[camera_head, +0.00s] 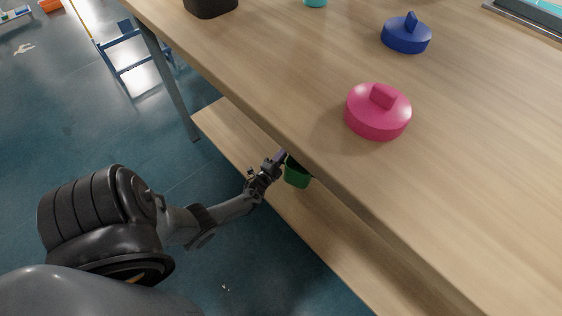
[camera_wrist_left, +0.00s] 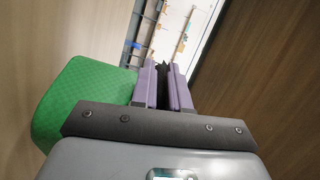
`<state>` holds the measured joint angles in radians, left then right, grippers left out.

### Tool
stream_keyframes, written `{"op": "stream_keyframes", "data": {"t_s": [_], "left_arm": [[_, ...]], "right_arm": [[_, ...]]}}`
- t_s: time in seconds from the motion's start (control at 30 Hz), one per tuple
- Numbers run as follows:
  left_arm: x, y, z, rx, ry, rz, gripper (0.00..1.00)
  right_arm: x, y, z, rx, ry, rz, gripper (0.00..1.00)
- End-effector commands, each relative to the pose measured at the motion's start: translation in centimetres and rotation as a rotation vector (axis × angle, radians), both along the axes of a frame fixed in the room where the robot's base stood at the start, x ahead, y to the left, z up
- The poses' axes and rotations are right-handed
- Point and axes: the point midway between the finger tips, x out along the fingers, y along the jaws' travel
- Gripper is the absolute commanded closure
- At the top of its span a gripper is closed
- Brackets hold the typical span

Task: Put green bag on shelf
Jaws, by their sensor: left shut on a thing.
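The green bag (camera_head: 297,173) is between the table top and the lower shelf (camera_head: 335,238), partly hidden by the table's edge. My left gripper (camera_head: 281,156) reaches in under the table top beside the bag. In the left wrist view the green bag (camera_wrist_left: 82,103) is large, left of the purple fingers (camera_wrist_left: 166,68), which are close together. The left gripper is shut on the bag; the exact grip point is hard to make out. I cannot tell whether the bag touches the shelf. My right gripper is out of view.
The table top (camera_head: 270,60) overhangs the lower shelf. On it are a pink lidded disc (camera_head: 378,113), a blue one (camera_head: 406,36) and a black container (camera_head: 210,5). A metal table leg (camera_head: 172,80) stands at the shelf's far end. Bare shelf shows nearer me.

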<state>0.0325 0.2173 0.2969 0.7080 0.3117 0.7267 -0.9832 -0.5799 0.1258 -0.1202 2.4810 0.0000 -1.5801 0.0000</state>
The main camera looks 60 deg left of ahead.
Motion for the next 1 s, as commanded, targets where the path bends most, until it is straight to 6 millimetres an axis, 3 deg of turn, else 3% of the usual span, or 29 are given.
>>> {"op": "stream_keyframes", "data": {"t_s": [0.03, 0.13, 0.47, 0.5, 0.67, 1.0], "left_arm": [[0.0, 0.0, -1.3, 0.0, -0.001, 0.001, 1.0], [0.0, 0.0, -2.3, -0.001, -0.003, 0.001, 1.0], [0.0, 0.0, -2.5, -0.001, -0.001, 0.0, 1.0], [0.0, -0.1, -2.5, -0.001, 0.0, 0.001, 0.82], [0.0, 0.0, -2.5, 0.0, 0.0, 0.0, 0.6], [-0.2, -0.2, -2.4, -0.001, 0.001, 0.001, 0.6]], "right_arm": [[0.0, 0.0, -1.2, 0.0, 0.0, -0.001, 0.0], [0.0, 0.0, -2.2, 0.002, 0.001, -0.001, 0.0], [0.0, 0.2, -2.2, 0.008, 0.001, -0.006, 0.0], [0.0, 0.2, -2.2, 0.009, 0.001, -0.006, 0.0], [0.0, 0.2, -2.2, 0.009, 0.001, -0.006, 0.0], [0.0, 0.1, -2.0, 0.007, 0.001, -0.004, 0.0]]}}
